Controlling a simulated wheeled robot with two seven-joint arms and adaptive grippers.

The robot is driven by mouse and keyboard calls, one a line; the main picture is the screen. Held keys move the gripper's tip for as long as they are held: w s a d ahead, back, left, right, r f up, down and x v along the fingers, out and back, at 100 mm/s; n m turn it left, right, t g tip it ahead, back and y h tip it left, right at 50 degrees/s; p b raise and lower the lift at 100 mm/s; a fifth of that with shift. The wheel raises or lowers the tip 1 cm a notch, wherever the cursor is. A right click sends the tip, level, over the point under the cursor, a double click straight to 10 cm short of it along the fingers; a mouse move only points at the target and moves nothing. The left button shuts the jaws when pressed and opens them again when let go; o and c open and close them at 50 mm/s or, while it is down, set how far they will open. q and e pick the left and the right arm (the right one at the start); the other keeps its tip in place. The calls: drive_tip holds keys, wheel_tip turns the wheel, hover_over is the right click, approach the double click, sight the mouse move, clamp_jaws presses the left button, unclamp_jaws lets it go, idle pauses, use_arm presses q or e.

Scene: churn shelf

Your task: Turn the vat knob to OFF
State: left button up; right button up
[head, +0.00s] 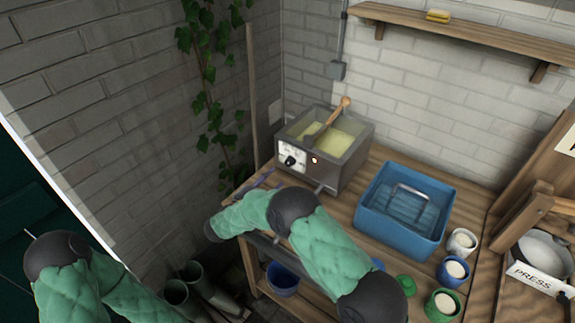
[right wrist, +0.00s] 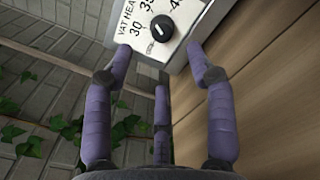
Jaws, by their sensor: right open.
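The vat (head: 352,160) is a grey metal box of pale yellow liquid on the wooden bench. In the right wrist view the knob (right wrist: 161,28) has a white pointer mark, beside printing that reads VAT HEAT, 30 and 35. My right gripper (right wrist: 158,52) is open and empty. Its purple fingertips are spread below the knob and to either side, apart from it. In the head view its fingers show only partly, left of the vat. My left gripper is out of view.
A wooden spoon (head: 333,117) rests in the vat. A blue tub (head: 400,236) stands to its right, with small pots (head: 451,271) beyond. A wooden pole (head: 252,95) and ivy are at the wall on the left. Boots (head: 195,277) stand on the floor.

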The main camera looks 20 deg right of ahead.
sight(288, 164)
drive_tip(key=b+x, duration=0.1)
drive_tip(key=x, duration=0.7)
drive_tip(key=shift+w+d+f+b, duration=0.1)
drive_tip(key=shift+w+d+b, duration=0.1)
drive_tip(key=shift+b, duration=0.2)
clamp_jaws()
